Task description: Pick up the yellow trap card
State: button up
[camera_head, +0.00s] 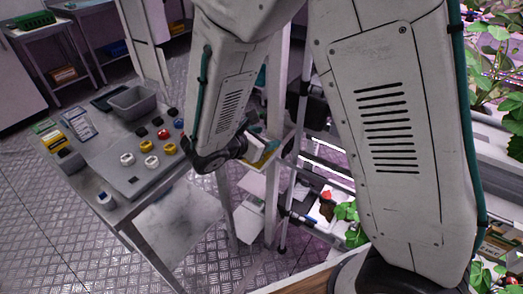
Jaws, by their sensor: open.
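A card with a yellow face (263,159), seen nearly edge-on, is just right of my wrist, near the white post. It is small in this view and partly hidden, and I take it for the yellow trap card. My gripper (243,146) is at the end of my arm, pointing right toward the card. Its fingers are tiny and dark here, open. I cannot tell whether they touch the card or stand around it.
A grey table (108,160) at left holds a grey bin (133,101), several coloured caps and small boxes. Green plants (490,60) grow along the right edge. A red berry (327,195) shows on the lower rack. The metal floor (45,225) is clear at lower left.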

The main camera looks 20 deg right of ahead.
aim_at(268, 140)
jog(key=a+f+n, duration=0.1)
jog(key=w+a+f+n+t, duration=0.1)
jog(key=shift+w+a+f+n, duration=0.15)
jog(key=shift+a+f+n, duration=0.15)
jog(key=shift+a+f, duration=0.1)
jog(key=shift+w+f+t, duration=0.2)
jog(key=shift+f+t, duration=0.1)
jog(key=shift+t, duration=0.1)
jog(key=x, duration=0.7)
jog(key=shift+d+f, duration=0.1)
jog(key=shift+f, duration=0.35)
jog(key=c, duration=1)
